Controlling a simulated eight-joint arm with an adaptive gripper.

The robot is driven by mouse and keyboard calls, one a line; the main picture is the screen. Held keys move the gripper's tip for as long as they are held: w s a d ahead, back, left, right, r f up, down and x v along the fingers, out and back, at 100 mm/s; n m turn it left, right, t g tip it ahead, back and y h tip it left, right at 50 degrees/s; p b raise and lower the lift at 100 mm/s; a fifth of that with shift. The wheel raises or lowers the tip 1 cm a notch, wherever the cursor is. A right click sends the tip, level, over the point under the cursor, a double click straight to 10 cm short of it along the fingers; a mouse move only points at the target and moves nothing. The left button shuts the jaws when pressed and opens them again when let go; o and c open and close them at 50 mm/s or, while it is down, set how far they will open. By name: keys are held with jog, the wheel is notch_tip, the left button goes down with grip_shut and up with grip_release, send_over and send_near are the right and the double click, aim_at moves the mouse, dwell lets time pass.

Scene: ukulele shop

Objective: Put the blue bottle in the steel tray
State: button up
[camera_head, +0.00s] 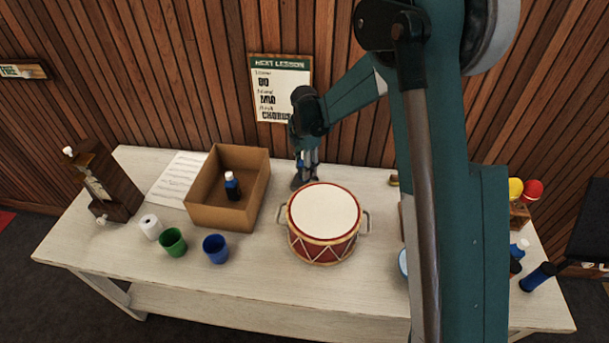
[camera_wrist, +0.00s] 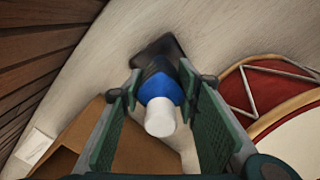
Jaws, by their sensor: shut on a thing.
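My gripper (camera_head: 305,170) is over the back of the table, just behind the drum. In the wrist view its two green-padded fingers (camera_wrist: 166,92) are shut on a blue bottle (camera_wrist: 158,86) with a white cap. The cap points toward the wrist camera. In the head view the held bottle is mostly hidden by the gripper. A dark patch (camera_wrist: 158,52) shows at the bottle's far end; I cannot tell whether it is an object or shadow. I cannot make out a steel tray in either view; my arm hides part of the table's right side.
The red drum (camera_head: 323,245) has grey side handles. A cardboard box (camera_head: 205,215) holds a dark blue bottle (camera_head: 232,186). A green cup (camera_head: 173,242), blue cup (camera_head: 216,249) and white roll (camera_head: 151,227) stand front left. More bottles (camera_head: 538,277) are at the right end.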

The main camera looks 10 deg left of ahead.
jog(key=shift+f, duration=0.1)
jog(key=shift+f, duration=1.75)
jog(key=shift+f, duration=0.15)
jog(key=o, duration=1)
jog(key=shift+r, duration=0.2)
notch_tip(320, 180, up, 12)
jog(key=shift+p, duration=0.3)
